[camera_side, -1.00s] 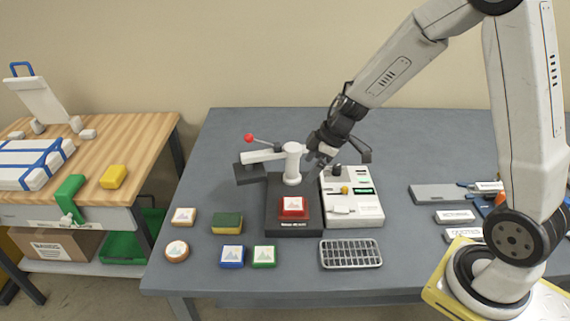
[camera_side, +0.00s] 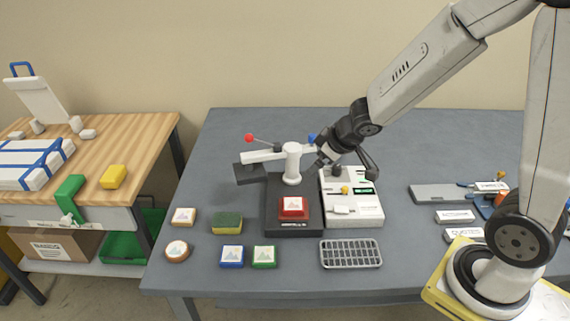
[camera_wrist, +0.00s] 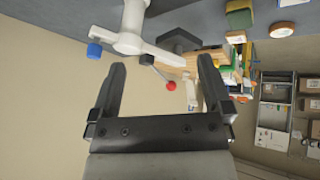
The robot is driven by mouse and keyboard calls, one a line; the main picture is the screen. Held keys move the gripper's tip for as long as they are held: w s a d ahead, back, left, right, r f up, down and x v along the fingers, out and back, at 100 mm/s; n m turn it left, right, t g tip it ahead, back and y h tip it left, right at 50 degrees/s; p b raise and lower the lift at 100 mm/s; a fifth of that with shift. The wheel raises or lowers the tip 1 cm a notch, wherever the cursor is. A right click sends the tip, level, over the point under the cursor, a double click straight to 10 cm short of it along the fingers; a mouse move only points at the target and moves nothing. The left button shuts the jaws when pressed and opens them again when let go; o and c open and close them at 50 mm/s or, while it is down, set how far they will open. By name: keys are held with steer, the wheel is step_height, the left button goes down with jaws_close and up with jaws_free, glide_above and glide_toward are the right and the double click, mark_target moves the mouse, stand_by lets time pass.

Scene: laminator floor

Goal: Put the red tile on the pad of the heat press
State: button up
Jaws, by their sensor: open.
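The red tile (camera_side: 293,206), with a pale picture on top, lies flat on the pad of the heat press (camera_side: 293,229). The press's white post (camera_side: 293,165) and arm stand behind the tile, and the arm is swung off to the left, clear of the pad. My gripper (camera_side: 323,160) is open and empty, just right of the post and above the back of the white control box. In the wrist view the open fingers (camera_wrist: 162,68) have nothing between them; the white press arm (camera_wrist: 150,48) shows beyond them. The red tile is not visible there.
A red ball (camera_side: 249,138) and a blue knob (camera_side: 311,139) stick out near the post. The control box (camera_side: 352,199) adjoins the press. A metal rack (camera_side: 351,254), blue tile (camera_side: 232,257), green tile (camera_side: 264,257) and sponge (camera_side: 227,223) lie in front. The back left of the table is clear.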

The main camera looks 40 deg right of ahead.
steer(key=s+a+f+m+g, duration=0.2)
steer(key=s+a+m+g, duration=0.1)
steer(key=s, duration=0.8)
steer(key=shift+s+a+f+g+y, duration=0.25)
steer(key=shift+a+g, duration=0.2)
steer(key=shift+g, duration=0.25)
